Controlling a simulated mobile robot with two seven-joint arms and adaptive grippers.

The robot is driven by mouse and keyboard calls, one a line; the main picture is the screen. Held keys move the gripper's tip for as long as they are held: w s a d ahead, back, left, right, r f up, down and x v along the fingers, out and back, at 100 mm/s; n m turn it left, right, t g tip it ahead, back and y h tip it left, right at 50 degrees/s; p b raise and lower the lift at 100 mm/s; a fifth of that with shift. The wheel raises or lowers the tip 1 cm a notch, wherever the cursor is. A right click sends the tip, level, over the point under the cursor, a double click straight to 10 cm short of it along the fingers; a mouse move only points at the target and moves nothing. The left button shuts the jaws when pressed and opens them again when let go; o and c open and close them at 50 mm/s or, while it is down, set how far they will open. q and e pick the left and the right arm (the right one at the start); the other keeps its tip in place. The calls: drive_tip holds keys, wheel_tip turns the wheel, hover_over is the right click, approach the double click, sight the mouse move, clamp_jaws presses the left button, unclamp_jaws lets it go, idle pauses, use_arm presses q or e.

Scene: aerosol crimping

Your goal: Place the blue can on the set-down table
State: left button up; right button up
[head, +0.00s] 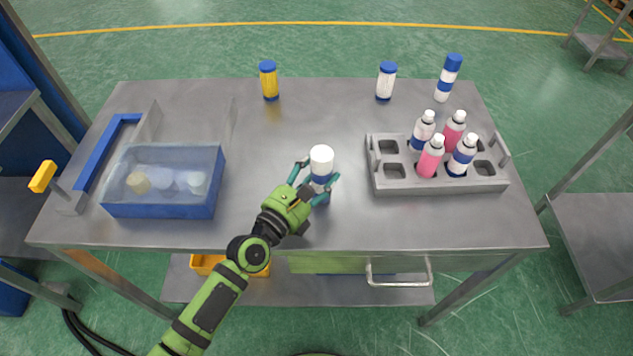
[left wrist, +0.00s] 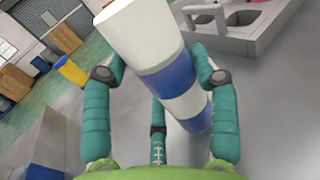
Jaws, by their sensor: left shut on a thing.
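A white can with blue bands (head: 321,160) is upright over the middle of the grey metal table (head: 300,225). My left gripper (head: 318,183) is shut around its lower part. The left wrist view shows the can (left wrist: 145,40) between the teal fingers of my left gripper (left wrist: 165,85), with a blue band at mid-height and another near its base. I cannot tell whether its base touches the table. My right gripper is not in view. No label shows which table is the set-down table.
A grey rack (head: 437,186) with several pink and blue-banded bottles stands at right. A lidded blue box (head: 160,208) stands at left. A yellow jar (head: 268,85), a white jar (head: 386,85) and a tall blue-capped can (head: 448,80) stand at the back. Bare tabletop surrounds the gripper.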

use_arm(q)
drive_tip(key=shift+f, duration=0.35)
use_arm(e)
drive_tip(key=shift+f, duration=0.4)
use_arm(q)
drive_tip(key=shift+f, duration=0.15)
drive_tip(key=o, duration=1.3)
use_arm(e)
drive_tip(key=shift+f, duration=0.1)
use_arm(q)
drive_tip(key=b+v, duration=0.2)
drive_tip(key=v, duration=0.8)
drive_tip(key=shift+s+a, duration=0.15)
drive_tip(key=shift+s, duration=0.1)
drive_tip(key=shift+v, duration=0.75)
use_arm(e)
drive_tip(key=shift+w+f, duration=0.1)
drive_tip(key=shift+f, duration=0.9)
